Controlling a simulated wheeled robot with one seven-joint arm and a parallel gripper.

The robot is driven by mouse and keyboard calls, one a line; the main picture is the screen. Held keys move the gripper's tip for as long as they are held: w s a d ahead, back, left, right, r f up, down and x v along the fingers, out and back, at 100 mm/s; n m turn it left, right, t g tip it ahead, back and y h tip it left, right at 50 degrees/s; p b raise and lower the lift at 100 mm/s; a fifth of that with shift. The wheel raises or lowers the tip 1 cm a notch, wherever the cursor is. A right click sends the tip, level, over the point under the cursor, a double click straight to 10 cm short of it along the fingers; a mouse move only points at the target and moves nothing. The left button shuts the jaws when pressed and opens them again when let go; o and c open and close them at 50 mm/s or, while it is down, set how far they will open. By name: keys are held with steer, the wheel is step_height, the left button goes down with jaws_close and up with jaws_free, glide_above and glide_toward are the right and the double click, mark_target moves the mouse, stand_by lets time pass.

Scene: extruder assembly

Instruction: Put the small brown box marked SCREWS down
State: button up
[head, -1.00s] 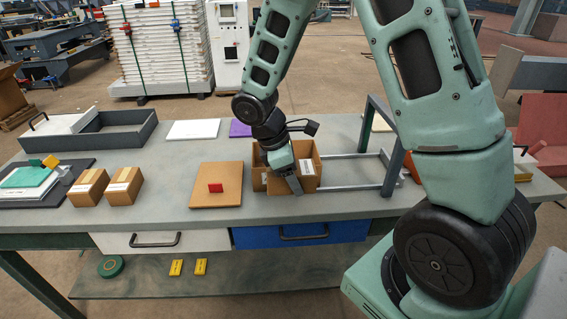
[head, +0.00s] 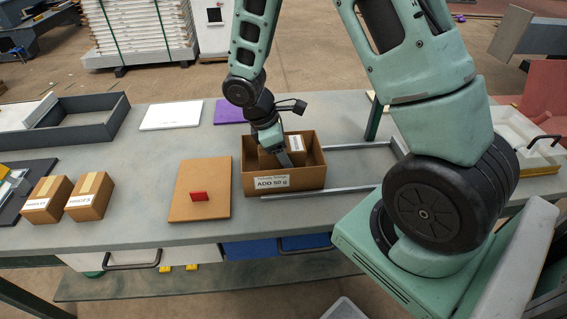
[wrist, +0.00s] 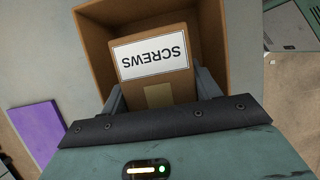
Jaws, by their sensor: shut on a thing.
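The small brown box marked SCREWS (wrist: 160,66) is between my gripper's two fingers (wrist: 160,98) in the wrist view, its white label facing the camera. My gripper (head: 283,157) reaches down into this carton and is shut on the small box. The carton's walls (wrist: 91,42) surround the small box in the wrist view. Whether the small box touches the carton's floor is hidden.
A brown board with a red block (head: 199,196) lies left of the carton. Two closed brown boxes (head: 90,196) stand further left. A metal frame (head: 355,146) is to the right. White (head: 171,115) and purple (head: 229,111) sheets lie behind.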

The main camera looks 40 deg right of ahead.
steer(key=shift+f, duration=2.25)
steer(key=shift+f, duration=0.2)
steer(key=o, duration=1.2)
steer(key=shift+r, duration=0.1)
steer(key=v, duration=1.2)
steer(key=shift+s, duration=0.1)
steer(key=s+a+r+m+t+y, duration=0.1)
steer(key=s+a+r, duration=0.2)
steer(key=s+a, duration=0.3)
steer(key=s+a+r+m+y, duration=0.1)
steer(key=s+a+r+y, duration=0.1)
steer(key=s+a, duration=0.4)
steer(key=s+a+r+m+t+y, duration=0.1)
steer(key=s+a+r, duration=0.2)
steer(key=s+a, duration=0.3)
steer(key=shift+s+a+r+m+t, duration=0.15)
steer(key=shift+s+a, duration=0.05)
steer(key=shift+s, duration=0.35)
steer(key=shift+s+a+r+m+t, duration=0.15)
steer(key=shift+s, duration=0.45)
